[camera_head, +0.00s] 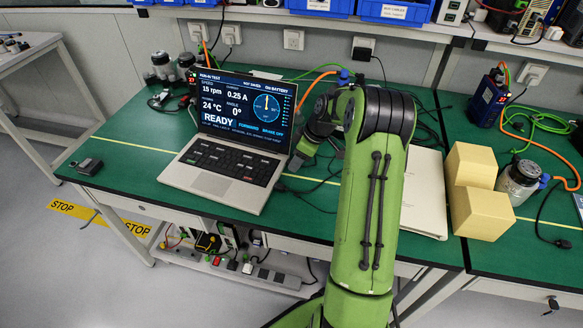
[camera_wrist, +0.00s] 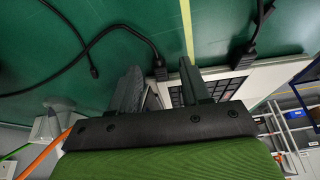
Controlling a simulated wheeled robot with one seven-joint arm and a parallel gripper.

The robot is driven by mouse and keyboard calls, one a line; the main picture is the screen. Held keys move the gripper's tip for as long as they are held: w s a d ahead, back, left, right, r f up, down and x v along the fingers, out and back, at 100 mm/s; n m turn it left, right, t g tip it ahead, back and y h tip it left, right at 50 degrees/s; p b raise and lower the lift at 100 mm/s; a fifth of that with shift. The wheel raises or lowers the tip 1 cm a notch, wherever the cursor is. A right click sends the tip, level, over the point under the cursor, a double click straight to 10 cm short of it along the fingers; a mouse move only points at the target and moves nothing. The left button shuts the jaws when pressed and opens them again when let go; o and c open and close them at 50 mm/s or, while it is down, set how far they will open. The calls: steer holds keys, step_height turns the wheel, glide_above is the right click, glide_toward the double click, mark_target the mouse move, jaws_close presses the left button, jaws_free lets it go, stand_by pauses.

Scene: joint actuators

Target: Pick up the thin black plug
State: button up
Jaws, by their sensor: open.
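In the wrist view, my gripper (camera_wrist: 160,74) is open, its two dark fingers apart above the green bench. A black cable ends in a black plug (camera_wrist: 158,68) that shows in the gap between the fingertips; I cannot tell how far below them it lies. A thinner black plug end (camera_wrist: 94,72) lies on the green mat, left of the left finger. A thicker black connector (camera_wrist: 243,56) lies right of the right finger. In the head view, my green arm hides most of this area, and the plugs cannot be told apart there.
An open laptop (camera_head: 225,180) stands close beside my gripper; its edge is behind the right finger in the wrist view. Black cables (camera_head: 318,180) lie right of it. A white folder (camera_head: 425,200) and cardboard boxes (camera_head: 480,212) are right of my arm. Bench left of the laptop is clearer.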

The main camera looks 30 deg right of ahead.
steer(key=shift+w+f, duration=0.15)
steer(key=shift+f, duration=0.25)
steer(key=shift+a+r, duration=0.1)
steer(key=shift+r, duration=0.05)
jaws_close()
steer(key=shift+r, duration=0.25)
step_height(320, 180, up, 9)
steer(key=p, duration=0.4)
steer(key=s+d+f+b, duration=0.1)
steer(key=f, duration=0.1)
steer(key=s+d+f+b, duration=0.1)
steer(key=s+f+b, duration=0.1)
steer(key=f, duration=0.1)
steer(key=s+d+f+b, duration=0.1)
steer(key=s+f, duration=0.1)
steer(key=f, duration=0.1)
steer(key=shift+s+d+f, duration=0.1)
steer(key=shift+d+f, duration=0.1)
steer(key=shift+d, duration=0.15)
steer(key=shift+w+a+f, duration=0.15)
steer(key=shift+w+a, duration=0.4)
steer(key=shift+w, duration=0.25)
steer(key=shift+w+a+f, duration=0.1)
steer(key=shift+w+a, duration=0.5)
steer(key=shift+w, duration=0.2)
steer(key=shift+w+a+f, duration=0.15)
steer(key=shift+w+a, duration=0.4)
steer(key=shift+w, duration=0.25)
